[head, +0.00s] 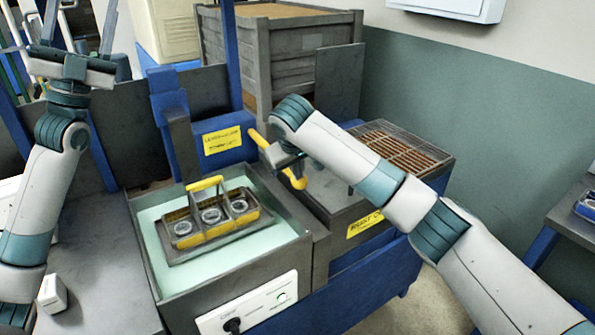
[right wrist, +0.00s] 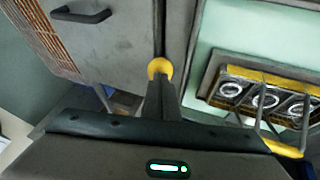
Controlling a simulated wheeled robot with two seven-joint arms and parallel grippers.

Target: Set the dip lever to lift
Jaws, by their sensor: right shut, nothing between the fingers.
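The dip lever (head: 258,139) shows as a yellow bar beside the bath, slanting down to the right; part of it is hidden behind my right gripper. My right gripper (head: 286,164) is shut and empty, at the lever. In the right wrist view, the yellow knob (right wrist: 159,68) shows right at the tips of the shut fingers (right wrist: 162,88); whether they touch is unclear. The basket (head: 213,218) with a yellow handle and three rings sits in the pale green bath (head: 150,222). My left gripper (head: 78,35) is raised at the far left, fingers apart, empty.
A yellow label (head: 222,141) is on the blue post behind the bath. A grey stand with a brown grate (head: 400,148) is at the right. A control panel (head: 250,305) is on the bath's front. A large grey crate (head: 280,55) stands behind.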

